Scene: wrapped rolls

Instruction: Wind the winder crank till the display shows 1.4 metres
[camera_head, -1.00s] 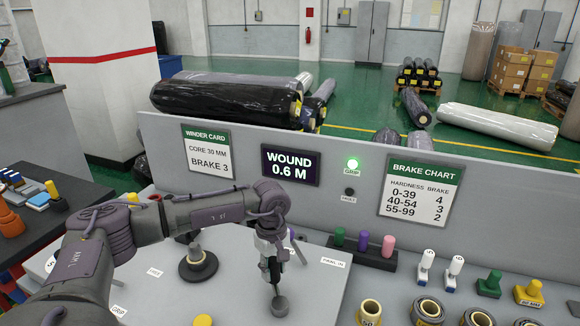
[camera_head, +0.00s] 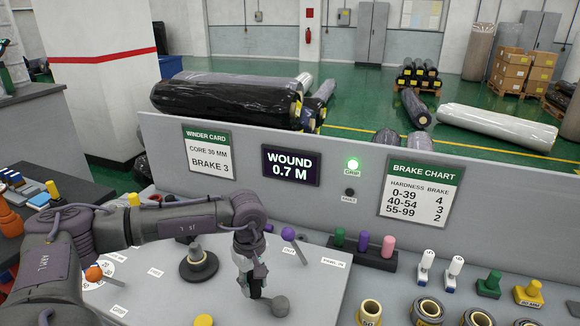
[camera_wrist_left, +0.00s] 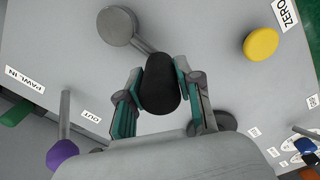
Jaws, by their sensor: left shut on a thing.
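The winder crank has a round grey hub (camera_head: 281,306), with a short arm and a black handle (camera_wrist_left: 160,85). My left gripper (camera_head: 254,288) is shut on that handle, left of the hub in the head view. In the left wrist view the gripper fingers (camera_wrist_left: 158,92) press on both sides of the handle, and the hub (camera_wrist_left: 117,25) lies beyond. The display (camera_head: 290,165) on the grey panel reads WOUND 0.7 M. The green GRIP lamp (camera_head: 352,164) is lit, and the FAULT lamp (camera_head: 349,192) is dark. My right gripper is not in view.
A purple-knobbed lever (camera_head: 288,234) stands behind the crank. A dark spindle base (camera_head: 198,265) is left of it. A yellow button (camera_wrist_left: 261,44) is beside the ZERO label. An orange knob (camera_head: 94,273) sits by a dial. Rolls and stamps crowd the right.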

